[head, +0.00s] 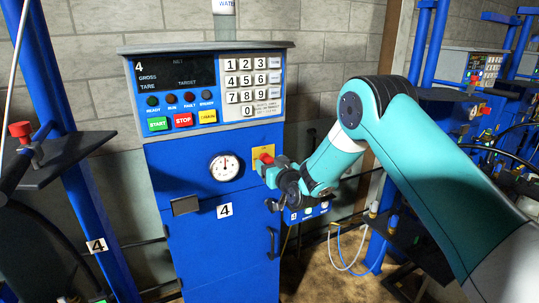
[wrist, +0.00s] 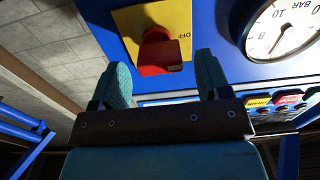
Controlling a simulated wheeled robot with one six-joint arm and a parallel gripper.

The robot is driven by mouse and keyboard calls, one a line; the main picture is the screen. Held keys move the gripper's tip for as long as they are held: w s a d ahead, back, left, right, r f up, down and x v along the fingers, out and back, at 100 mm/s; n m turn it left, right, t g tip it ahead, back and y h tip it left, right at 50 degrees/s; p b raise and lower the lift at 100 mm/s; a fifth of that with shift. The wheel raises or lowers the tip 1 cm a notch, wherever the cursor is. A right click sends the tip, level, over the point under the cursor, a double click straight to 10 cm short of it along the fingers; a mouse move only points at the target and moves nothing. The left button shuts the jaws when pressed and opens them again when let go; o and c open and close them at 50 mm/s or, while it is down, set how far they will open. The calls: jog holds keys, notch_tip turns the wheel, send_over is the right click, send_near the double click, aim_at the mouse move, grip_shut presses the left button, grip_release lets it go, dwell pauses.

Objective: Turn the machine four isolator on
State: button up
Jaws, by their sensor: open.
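The machine four isolator is a red knob (head: 266,158) on a yellow plate (head: 258,150), on the blue cabinet (head: 190,240) marked 4. In the wrist view the red knob (wrist: 158,52) sits on the yellow plate (wrist: 128,20), near printed lettering that reads OFF. My gripper (head: 272,168) is close in front of the isolator and partly covers it in the head view. In the wrist view my gripper (wrist: 162,72) is open, with one teal finger on each side of the knob's lower end. I cannot tell whether either finger touches it.
A pressure gauge (head: 224,168) is left of the isolator. The control panel (head: 210,90) with keypad and START, STOP buttons is above. A small button box (head: 308,213) is below right. A blue post (head: 75,150) and a shelf with a red knob (head: 20,130) stand at left.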

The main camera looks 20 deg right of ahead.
jog(key=shift+w+a, duration=0.15)
jog(key=shift+w, duration=0.45)
jog(key=c, duration=0.9)
